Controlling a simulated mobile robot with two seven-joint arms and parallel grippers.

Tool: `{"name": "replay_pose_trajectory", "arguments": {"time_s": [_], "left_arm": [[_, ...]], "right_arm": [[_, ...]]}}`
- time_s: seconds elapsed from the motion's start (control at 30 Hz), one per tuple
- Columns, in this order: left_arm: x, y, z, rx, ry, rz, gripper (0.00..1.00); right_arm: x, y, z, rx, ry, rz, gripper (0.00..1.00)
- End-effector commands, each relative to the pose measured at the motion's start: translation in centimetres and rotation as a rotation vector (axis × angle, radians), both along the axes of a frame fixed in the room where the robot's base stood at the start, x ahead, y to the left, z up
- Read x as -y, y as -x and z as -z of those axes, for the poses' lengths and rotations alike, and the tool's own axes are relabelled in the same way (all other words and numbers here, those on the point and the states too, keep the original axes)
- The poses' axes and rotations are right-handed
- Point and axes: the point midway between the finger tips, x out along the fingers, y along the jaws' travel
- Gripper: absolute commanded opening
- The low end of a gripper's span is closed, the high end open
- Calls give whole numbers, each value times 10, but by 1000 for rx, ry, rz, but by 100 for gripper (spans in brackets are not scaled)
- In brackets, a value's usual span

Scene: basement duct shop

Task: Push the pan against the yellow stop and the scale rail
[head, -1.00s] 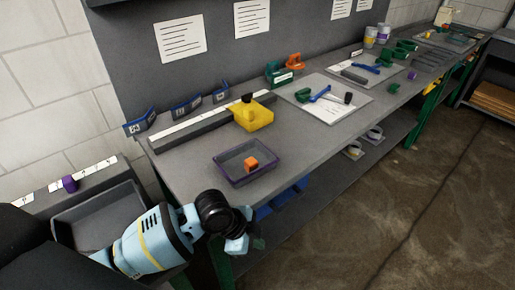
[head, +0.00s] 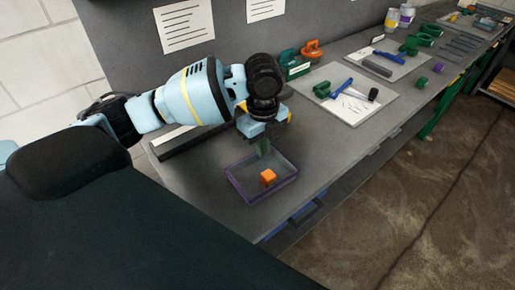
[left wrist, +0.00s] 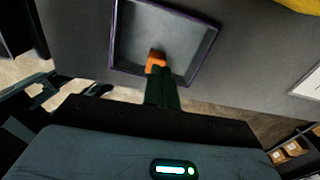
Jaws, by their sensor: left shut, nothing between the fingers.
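The pan (head: 243,180), a shallow grey tray with a purple rim, sits on the bench with an orange block (head: 268,177) inside. The pan also shows in the left wrist view (left wrist: 190,38). My left gripper (head: 263,150) is shut and empty, its green fingers pointing down at the pan's back side in the head view. In the left wrist view the fingers overlap the pan's edge beside the block; I cannot tell whether they touch. The scale rail (head: 175,142) is partly hidden by my left arm. The yellow stop (left wrist: 298,4) is mostly hidden. My right gripper is not in view.
To the right on the bench lie white sheets with tools (head: 352,103), green and orange clamps (head: 312,49) and a purple piece (head: 438,67). The bench's front edge runs close by the pan. Bare bench top lies right of the pan.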

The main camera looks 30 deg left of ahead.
Motion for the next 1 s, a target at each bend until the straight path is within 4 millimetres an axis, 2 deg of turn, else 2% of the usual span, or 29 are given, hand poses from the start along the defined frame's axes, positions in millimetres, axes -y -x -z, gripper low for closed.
{"name": "replay_pose_trajectory", "arguments": {"time_s": [0.27,0.43,0.57,0.9,0.97,1.0], "left_arm": [[-4,0,-4,-6,-10,8,0],[-4,0,5,-8,-11,7,0],[-4,1,25,-11,-12,8,0],[-3,1,88,-10,-11,6,0],[-3,1,98,-9,-11,7,0],[-10,-2,97,-4,-13,4,0]], "right_arm": [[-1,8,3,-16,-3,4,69],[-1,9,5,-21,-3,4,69],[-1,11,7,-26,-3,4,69],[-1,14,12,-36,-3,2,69],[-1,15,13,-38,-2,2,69],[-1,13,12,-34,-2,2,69]]}}
